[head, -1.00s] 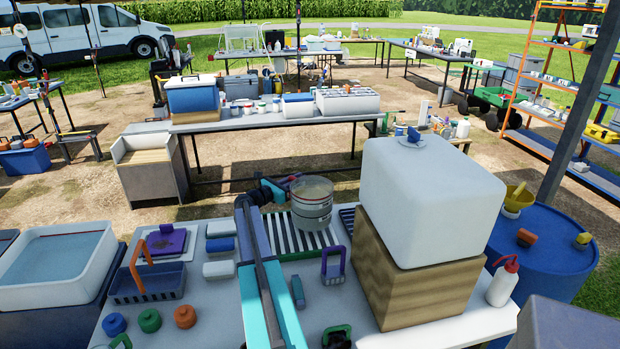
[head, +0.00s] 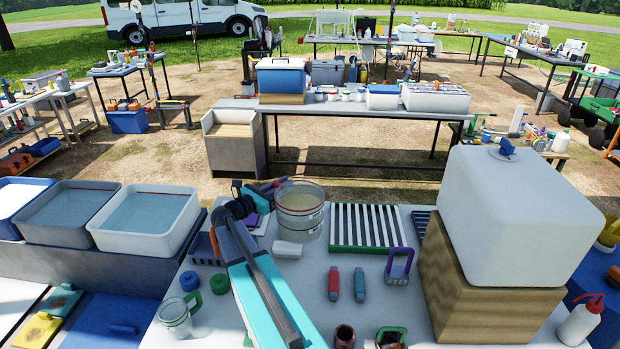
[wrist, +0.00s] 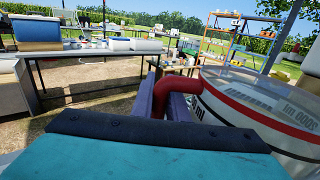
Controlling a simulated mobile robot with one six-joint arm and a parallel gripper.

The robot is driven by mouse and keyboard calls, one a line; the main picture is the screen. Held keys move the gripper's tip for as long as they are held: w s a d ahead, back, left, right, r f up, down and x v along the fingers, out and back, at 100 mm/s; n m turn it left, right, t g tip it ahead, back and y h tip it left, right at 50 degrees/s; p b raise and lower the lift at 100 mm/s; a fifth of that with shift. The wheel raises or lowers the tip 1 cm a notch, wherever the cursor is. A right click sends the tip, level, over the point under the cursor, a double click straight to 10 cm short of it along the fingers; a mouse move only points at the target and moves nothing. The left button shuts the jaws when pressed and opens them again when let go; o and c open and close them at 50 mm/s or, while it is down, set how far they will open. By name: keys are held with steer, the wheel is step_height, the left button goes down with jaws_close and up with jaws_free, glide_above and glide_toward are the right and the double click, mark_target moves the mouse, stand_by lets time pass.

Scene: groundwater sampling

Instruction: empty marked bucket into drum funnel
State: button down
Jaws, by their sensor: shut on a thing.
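The bucket (head: 300,212) is a clear, pale container with dark and red bands, upright, with tan liquid or contents visible at its top. In the wrist view the bucket (wrist: 250,105) fills the right side, with "2000 ml" printed on it. My gripper (wrist: 176,90) is shut on its red handle; in the head view my gripper (head: 268,187) is at the bucket's left side. The yellow funnel (head: 608,236) is at the far right edge, partly cut off, on the blue drum (head: 597,262), which is mostly hidden behind the white tank.
The white tank (head: 520,210) on a wooden block (head: 480,295) stands between the bucket and the drum. A striped rack (head: 366,228) lies right of the bucket. A wash bottle (head: 580,320), a glass jug (head: 176,318) and water-filled trays (head: 145,220) stand around.

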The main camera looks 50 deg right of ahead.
steer(key=a+r+n+t+y+p, duration=0.1)
steer(key=a+n+t, duration=0.6)
steer(key=a, duration=3.9)
steer(key=shift+r+t+y+p, duration=0.2)
steer(key=shift+t+y+p, duration=0.4)
steer(key=shift+t+y, duration=1)
